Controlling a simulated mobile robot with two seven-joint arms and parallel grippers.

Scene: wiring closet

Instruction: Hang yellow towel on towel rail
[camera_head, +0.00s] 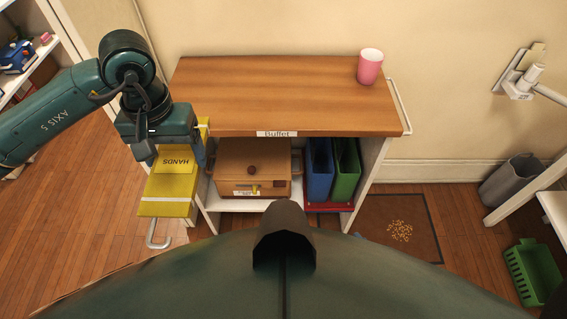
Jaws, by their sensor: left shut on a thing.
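A pale metal rail end (158,238) shows just below the towel in the picture, at the cart's left side. The rest of that rail is hidden behind the towel and gripper. I cannot tell whether the towel rests on it or is above it. My right gripper is not in view.
The buffet cart (270,95) has a pink cup (370,67) on top and a bare rail (399,106) on its right side. Its lower shelf holds a brown box (250,170) and blue (320,170) and green holders (345,170). A grey bin (510,182) and green basket (533,273) stand right.

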